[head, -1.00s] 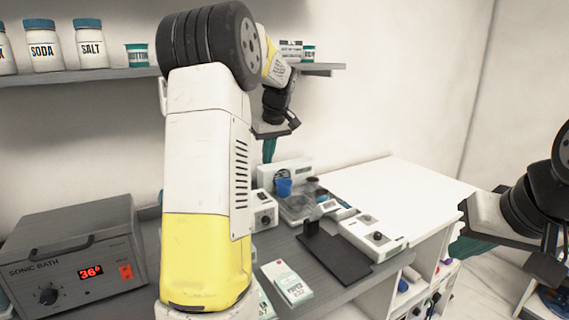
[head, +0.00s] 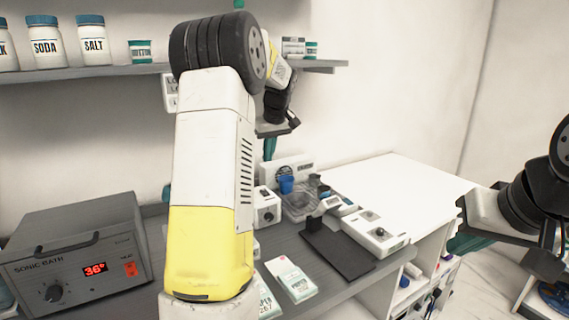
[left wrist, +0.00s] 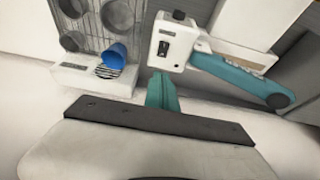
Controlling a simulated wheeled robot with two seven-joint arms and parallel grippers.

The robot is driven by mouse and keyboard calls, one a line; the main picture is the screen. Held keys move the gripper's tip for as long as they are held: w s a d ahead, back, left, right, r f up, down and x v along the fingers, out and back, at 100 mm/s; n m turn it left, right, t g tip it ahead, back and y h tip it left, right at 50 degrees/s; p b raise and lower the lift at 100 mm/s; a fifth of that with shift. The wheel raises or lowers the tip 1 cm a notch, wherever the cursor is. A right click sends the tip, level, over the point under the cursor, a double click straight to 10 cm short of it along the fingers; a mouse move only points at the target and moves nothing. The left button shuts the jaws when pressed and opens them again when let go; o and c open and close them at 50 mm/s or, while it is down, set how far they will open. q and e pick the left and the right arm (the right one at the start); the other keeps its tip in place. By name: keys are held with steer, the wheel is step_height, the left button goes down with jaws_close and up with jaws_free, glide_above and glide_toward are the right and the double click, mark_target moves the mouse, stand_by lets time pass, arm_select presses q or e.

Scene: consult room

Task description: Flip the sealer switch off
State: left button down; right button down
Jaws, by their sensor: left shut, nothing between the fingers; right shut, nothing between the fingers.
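The sealer (head: 266,213) is a white box with dark controls, standing on the grey counter just right of my left arm. In the left wrist view the sealer body (left wrist: 172,47) shows a dark switch (left wrist: 163,49) on its face and a teal lever arm (left wrist: 240,78) with a dark round end. In the head view my arm hides much of the sealer. My left gripper (head: 269,148) is shut and empty, above and behind the sealer; its teal fingers (left wrist: 162,93) appear just below the sealer box in the wrist view. My right gripper (head: 468,243) is shut and empty at the right.
A sonic bath (head: 78,252) stands at the left. A blue cup (head: 286,184), a clear tray (head: 300,206), a dark stand plate (head: 338,247), a white device (head: 375,233) and paper packets (head: 292,280) crowd the counter. A jar shelf (head: 100,73) hangs above. The white tabletop (head: 400,180) is largely clear.

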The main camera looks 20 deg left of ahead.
arm_select(q)
glide_toward(266, 193)
steer(key=w+a+f, duration=0.2)
steer(key=f, duration=0.1)
steer(key=a+f, duration=0.1)
steer(key=f, duration=0.1)
steer(key=shift+w, duration=0.4)
steer(key=shift+f, duration=0.5)
steer(key=shift+w+f, duration=0.1)
steer(key=shift+f, duration=0.1)
steer(key=shift+s+d+f, duration=0.1)
steer(key=shift+s+d, duration=0.5)
